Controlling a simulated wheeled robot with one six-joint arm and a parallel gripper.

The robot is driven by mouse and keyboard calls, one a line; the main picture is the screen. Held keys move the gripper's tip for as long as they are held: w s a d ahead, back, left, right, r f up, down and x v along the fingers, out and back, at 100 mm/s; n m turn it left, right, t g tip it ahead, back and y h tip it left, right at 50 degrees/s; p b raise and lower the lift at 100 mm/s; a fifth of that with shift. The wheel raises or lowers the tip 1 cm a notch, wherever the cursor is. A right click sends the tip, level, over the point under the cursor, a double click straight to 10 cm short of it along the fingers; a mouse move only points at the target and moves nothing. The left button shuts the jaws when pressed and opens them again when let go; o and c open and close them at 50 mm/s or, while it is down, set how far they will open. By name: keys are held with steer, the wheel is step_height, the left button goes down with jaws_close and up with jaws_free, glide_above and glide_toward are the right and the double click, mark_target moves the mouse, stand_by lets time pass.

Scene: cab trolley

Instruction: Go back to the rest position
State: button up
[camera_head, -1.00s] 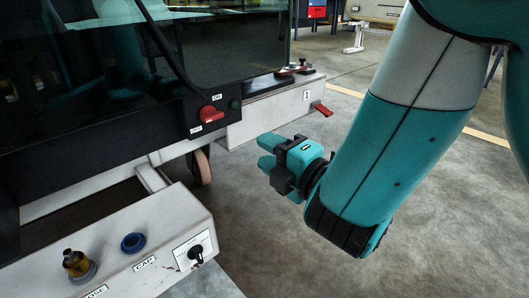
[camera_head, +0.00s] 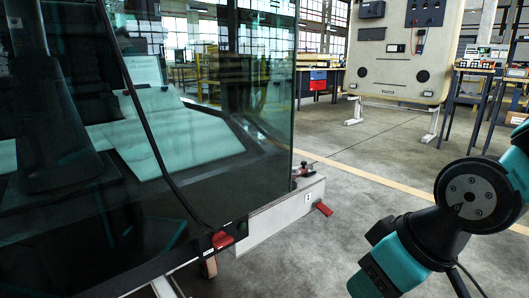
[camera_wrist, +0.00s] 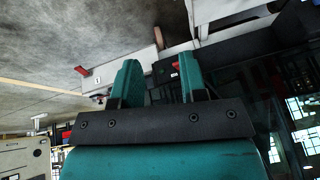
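My gripper (camera_wrist: 158,70) shows in the wrist view with its two teal fingers apart. Nothing is between them. In the head view my arm fills the lower right, folded, over open floor; I cannot make out the fingertips there. The glazed cab (camera_head: 150,140) stands at the left of the head view. Its red switch (camera_head: 223,240) sits on the lower edge, and a red lever (camera_head: 323,208) sticks out from the white trolley beam (camera_head: 280,218). In the wrist view the red lever (camera_wrist: 81,71) and the beam lie beyond the fingers. My gripper touches nothing visible.
A beige panel (camera_head: 400,70) on white feet stands at the back. Benches with instruments (camera_head: 478,68) are at the back right. Bare grey floor (camera_head: 330,245) lies between the cab and my arm.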

steer(key=s+r+g+p, duration=0.3)
steer(key=s+r, duration=0.4)
step_height(320, 180, up, 37)
steer(key=p, duration=3.6)
steer(key=shift+d+f+p, duration=0.15)
steer(key=shift+d+p, duration=0.05)
steer(key=shift+p, duration=0.2)
steer(key=shift+a+n, duration=0.15)
steer(key=shift+n, duration=0.15)
